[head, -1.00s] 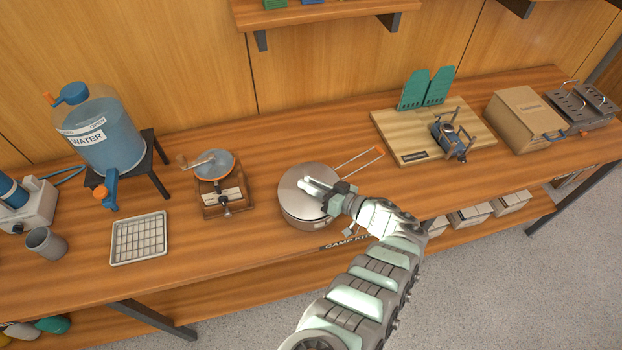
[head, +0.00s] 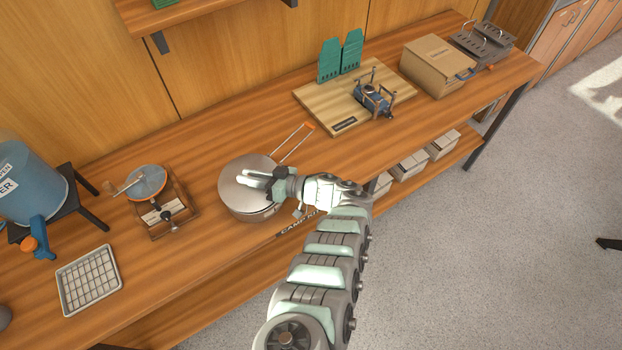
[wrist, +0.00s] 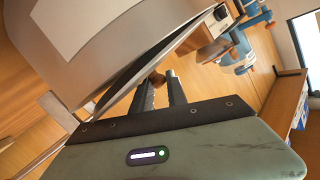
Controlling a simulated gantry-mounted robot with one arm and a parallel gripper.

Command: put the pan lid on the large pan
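The large pan (head: 247,208) is a round metal pan near the bench's front edge, its wire handle pointing back right. The grey pan lid (head: 232,187) lies over its mouth and looks level; I cannot tell whether it is fully seated. My gripper (head: 250,178) reaches across the lid from the right. In the wrist view, the gripper (wrist: 160,88) has its fingers close together around a small brown knob (wrist: 157,79) on the lid, seen nearly edge-on. The pan wall (wrist: 85,45) fills the upper left there.
A grinder-like device (head: 150,190) and a wire-topped tray (head: 88,282) stand to the left. A wooden board (head: 330,108) with a small blue stove (head: 373,98) lies behind right. Bare bench shows between the pan and the board.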

